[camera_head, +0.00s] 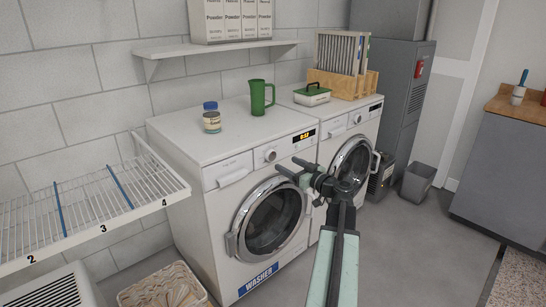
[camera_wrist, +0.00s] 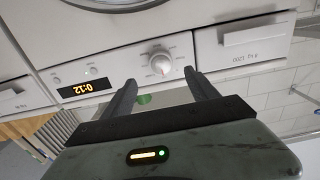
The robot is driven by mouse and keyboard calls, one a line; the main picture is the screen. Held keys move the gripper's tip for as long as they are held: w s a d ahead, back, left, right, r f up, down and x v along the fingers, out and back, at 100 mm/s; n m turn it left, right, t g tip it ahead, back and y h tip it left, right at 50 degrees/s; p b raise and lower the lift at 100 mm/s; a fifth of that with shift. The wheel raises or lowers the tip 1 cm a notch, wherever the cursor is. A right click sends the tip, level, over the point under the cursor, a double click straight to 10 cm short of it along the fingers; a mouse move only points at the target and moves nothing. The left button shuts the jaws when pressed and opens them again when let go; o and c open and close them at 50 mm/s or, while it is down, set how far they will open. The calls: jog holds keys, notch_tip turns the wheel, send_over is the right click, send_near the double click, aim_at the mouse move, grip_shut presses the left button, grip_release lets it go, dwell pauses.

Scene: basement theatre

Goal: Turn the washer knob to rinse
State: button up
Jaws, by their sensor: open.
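The washer (camera_head: 240,190) is the white front-loader with a blue WASHER label low on its front. Its round knob (camera_head: 271,155) sits on the top front panel, between a drawer and a lit orange display (camera_head: 303,135). My gripper (camera_head: 289,166) is in front of the panel, just right of and below the knob in the head view. The knob's labels are too small to read.
A second front-loader (camera_head: 352,140) stands to the right. A green jug (camera_head: 261,97) and a jar (camera_head: 211,121) stand on the washer. A wire shelf (camera_head: 90,205) juts out at left, and a basket (camera_head: 160,287) is below it.

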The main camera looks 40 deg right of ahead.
aim_at(273, 156)
jog(key=w, duration=0.8)
jog(key=shift+d, duration=0.15)
jog(key=shift+s, duration=0.1)
jog(key=shift+c, duration=0.3)
